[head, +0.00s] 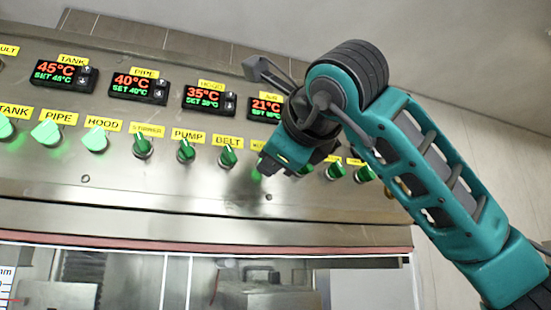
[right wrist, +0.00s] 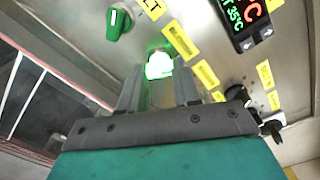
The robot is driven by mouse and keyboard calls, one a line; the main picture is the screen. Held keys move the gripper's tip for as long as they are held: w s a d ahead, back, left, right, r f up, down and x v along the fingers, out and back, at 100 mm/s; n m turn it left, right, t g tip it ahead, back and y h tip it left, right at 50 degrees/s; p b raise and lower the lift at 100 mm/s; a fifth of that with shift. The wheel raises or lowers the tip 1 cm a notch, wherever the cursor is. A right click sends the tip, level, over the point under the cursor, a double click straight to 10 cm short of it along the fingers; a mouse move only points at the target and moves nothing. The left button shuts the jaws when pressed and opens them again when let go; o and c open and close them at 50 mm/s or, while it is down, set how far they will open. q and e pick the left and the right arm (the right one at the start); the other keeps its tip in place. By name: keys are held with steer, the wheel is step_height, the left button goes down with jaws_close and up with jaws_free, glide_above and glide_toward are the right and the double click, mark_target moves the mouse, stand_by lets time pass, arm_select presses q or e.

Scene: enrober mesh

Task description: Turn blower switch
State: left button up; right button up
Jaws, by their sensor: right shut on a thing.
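My right gripper (head: 262,168) is at the control panel, just right of the BELT switch (head: 228,156). In the right wrist view its two fingers (right wrist: 160,80) are closed around a brightly glowing green switch (right wrist: 160,64). This switch also shows as a green glow below the gripper in the head view (head: 256,175). The yellow label (right wrist: 180,39) beside it is too unclear to read, so I cannot confirm that it says BLOWER. The switch's exact angle is lost in the glare. My left gripper is not in view.
The PUMP switch (head: 186,151) and HOOD knob (head: 95,140) are further left on the steel panel. More green switches (head: 335,171) stand close on the right. Temperature displays (head: 209,99) are above the row. The panel below the switches is bare.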

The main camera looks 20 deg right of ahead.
stand_by(0.4)
steer(key=o, duration=1.1)
steer(key=shift+c, duration=0.2)
arm_select(q)
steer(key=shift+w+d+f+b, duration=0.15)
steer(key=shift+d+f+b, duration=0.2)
steer(key=shift+b, duration=0.5)
arm_select(e)
steer(key=s, duration=1.3)
steer(key=shift+d, duration=0.2)
